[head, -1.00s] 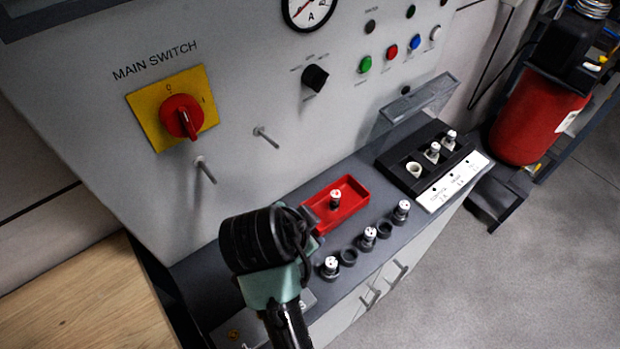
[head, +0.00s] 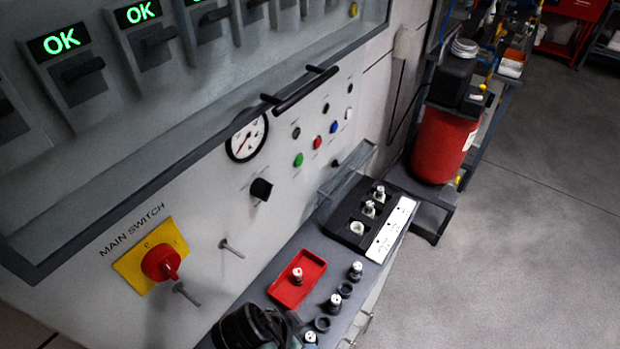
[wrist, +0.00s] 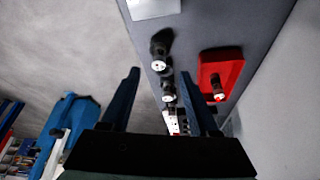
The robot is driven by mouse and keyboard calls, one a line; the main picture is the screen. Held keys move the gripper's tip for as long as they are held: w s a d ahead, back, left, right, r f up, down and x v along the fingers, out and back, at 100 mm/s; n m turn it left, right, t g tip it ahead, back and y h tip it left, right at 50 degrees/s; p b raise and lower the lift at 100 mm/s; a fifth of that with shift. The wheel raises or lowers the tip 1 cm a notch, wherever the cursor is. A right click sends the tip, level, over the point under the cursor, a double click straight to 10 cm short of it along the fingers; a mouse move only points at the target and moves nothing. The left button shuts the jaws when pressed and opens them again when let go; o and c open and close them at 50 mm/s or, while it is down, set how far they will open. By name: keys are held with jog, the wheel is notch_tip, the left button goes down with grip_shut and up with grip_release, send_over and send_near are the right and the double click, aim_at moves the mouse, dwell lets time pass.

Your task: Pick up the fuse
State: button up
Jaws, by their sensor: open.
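A white-topped fuse (head: 297,275) stands in a red tray (head: 283,297) on the grey ledge; it also shows in the wrist view (wrist: 218,92). More white-topped fuses (head: 335,302) stand in a row beside the tray, among dark round sockets (head: 345,289). Two more (head: 380,193) sit in a black block (head: 345,222) farther along. My gripper (wrist: 160,74) is open and empty. In the wrist view the row of fuses (wrist: 158,62) shows beyond and between its fingers, and the tray lies to their right.
The panel rises behind the ledge, with two metal pins (head: 187,293) and a red main switch (head: 160,263) sticking out. A clear upright plate (head: 345,185) stands behind the black block. A red container (head: 442,145) stands past the ledge. Floor at right is clear.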

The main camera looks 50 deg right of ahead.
aim_at(308, 338)
jog(key=shift+p+x, duration=0.9)
jog(key=shift+x, duration=2.15)
jog(key=shift+a, duration=0.2)
grip_shut()
